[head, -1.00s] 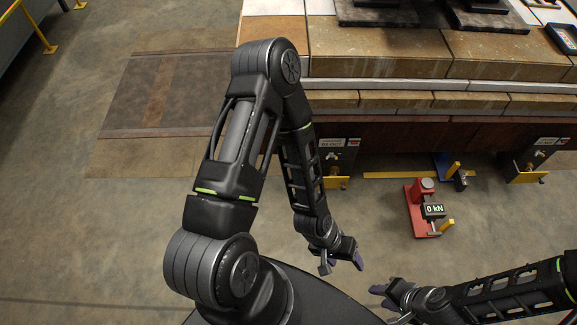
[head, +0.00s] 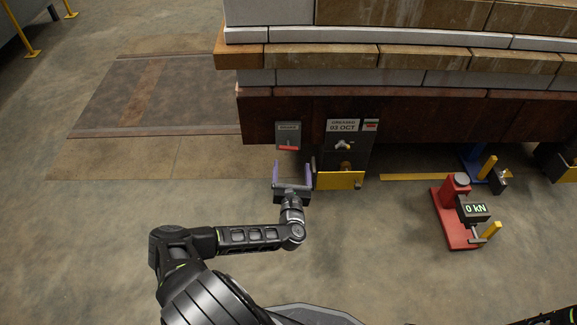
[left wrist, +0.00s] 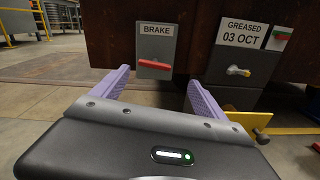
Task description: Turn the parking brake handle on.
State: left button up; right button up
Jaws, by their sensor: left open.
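The parking brake is a grey box (head: 288,131) marked "BRAKE" on the dark brown beam, with a red handle (head: 289,148) lying roughly level across its lower part. In the left wrist view the red handle (left wrist: 154,66) shows clearly below the "BRAKE" label. My left gripper (head: 292,170) is open and empty, a little short of the box and below it. Its purple fingers (left wrist: 160,80) point at the box, one on each side of the handle in that view, and do not touch it. My right gripper is out of view; only part of my right arm shows.
A dark block marked "GREASED 03 OCT" (head: 341,126) with a yellow plate (head: 340,180) stands just right of the brake. A red jack with a "0 kN" display (head: 456,185) stands further right. The floor to the left is clear.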

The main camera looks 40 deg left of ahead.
aim_at(288, 150)
pick_arm(q)
jog(key=shift+s+a+n, duration=0.25)
jog(key=shift+a+n, duration=0.05)
jog(key=shift+a, duration=0.2)
jog(key=b+x, duration=0.2)
jog(key=x, duration=0.5)
jog(key=shift+f+b, duration=0.15)
jog(key=shift+b, duration=0.15)
jog(key=shift+w+a, duration=0.25)
jog(key=shift+w, duration=0.05)
jog(key=shift+c, duration=0.4)
